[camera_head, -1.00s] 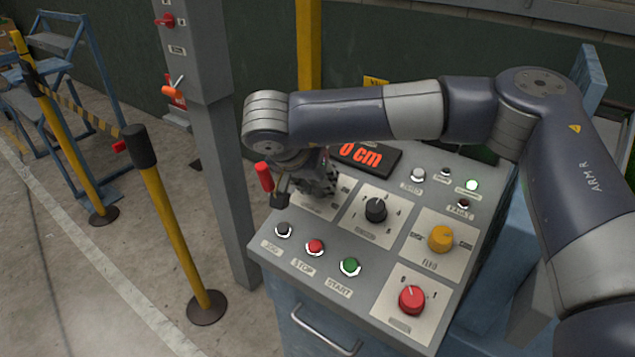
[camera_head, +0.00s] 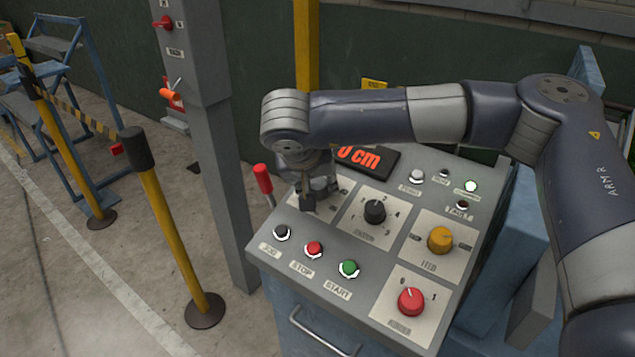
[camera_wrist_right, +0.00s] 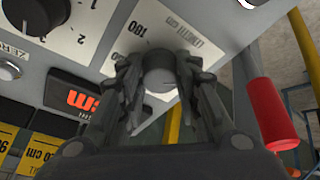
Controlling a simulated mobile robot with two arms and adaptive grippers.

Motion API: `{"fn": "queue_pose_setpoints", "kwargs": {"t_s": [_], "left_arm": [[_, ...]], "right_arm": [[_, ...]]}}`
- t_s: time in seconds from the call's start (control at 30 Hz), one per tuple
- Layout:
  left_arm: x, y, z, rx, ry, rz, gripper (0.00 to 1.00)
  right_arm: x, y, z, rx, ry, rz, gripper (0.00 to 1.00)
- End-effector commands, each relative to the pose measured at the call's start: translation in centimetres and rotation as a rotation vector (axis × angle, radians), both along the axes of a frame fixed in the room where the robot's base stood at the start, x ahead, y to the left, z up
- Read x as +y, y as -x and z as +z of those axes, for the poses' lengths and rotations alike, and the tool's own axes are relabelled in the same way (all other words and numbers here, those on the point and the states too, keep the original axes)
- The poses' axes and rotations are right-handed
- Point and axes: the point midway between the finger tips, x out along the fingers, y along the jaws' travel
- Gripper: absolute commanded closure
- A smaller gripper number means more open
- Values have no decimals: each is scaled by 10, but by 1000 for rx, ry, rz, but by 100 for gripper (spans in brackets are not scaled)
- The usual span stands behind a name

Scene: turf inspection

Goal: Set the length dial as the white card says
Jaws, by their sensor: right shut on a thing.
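The length dial is a dark round knob (camera_wrist_right: 160,68) on a light plate with an upside-down "LENGTH (cm)" label and a "180" mark in the right wrist view. My right gripper (camera_wrist_right: 160,80) is shut on this knob, one finger on each side. In the head view my right gripper (camera_head: 318,196) is at the panel's left part, over the dial plate, and hides the knob. I cannot make out a white card. My left gripper is not in view.
A black numbered selector (camera_head: 375,211), yellow knob (camera_head: 440,239) and red knob (camera_head: 411,301) sit right of my gripper. Black, red and green buttons (camera_head: 349,268) line the front-left edge. A red-handled lever (camera_head: 263,180) stands close to my gripper's left.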

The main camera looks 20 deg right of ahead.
Motion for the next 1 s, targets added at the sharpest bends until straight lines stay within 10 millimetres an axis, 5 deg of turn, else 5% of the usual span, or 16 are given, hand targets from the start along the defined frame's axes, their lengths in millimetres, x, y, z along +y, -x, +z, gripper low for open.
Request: {"fn": "queue_pose_setpoints", "kwargs": {"t_s": [0.17, 0.2, 0.3, 0.73, 1.0], "left_arm": [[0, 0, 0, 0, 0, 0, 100], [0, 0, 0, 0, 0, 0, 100], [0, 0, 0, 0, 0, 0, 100], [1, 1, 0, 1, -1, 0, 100], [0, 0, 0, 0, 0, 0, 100]], "right_arm": [[0, 1, -1, 4, 1, 2, 93], [0, 1, -1, 4, 1, 2, 67], [0, 1, -1, 3, 0, 1, 49], [3, 3, 7, 0, -1, 1, 49], [20, 27, 51, -3, -1, 4, 49]]}}
